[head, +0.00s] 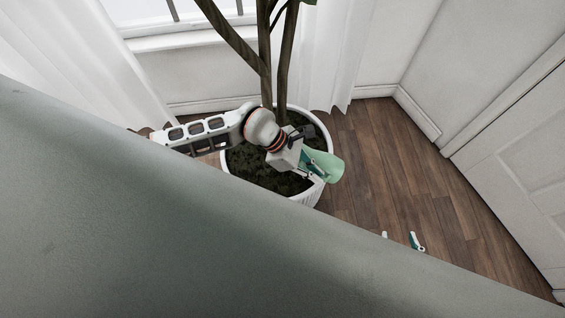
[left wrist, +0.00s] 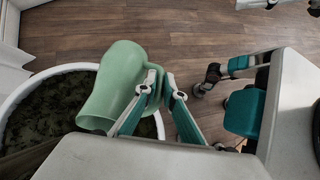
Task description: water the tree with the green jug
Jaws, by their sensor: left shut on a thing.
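The green jug (head: 328,165) is held at the near right rim of the white pot. It also shows in the left wrist view (left wrist: 118,78), tilted, with one end lying over the pot's edge and dark soil. My left gripper (head: 312,172) is shut on the jug's handle side, its fingers meeting there in the left wrist view (left wrist: 162,88). The tree (head: 265,55) stands in the white pot (head: 309,197). No water is visible. My right gripper (head: 402,239) shows only its two separated fingertips, above the floor and apart from the pot.
Wooden floor (head: 375,160) is clear to the right of the pot. White curtains (head: 325,60) and a window are behind the tree. A white panelled door (head: 520,160) is at the right. The lower left of the head view is blocked by a grey-green surface.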

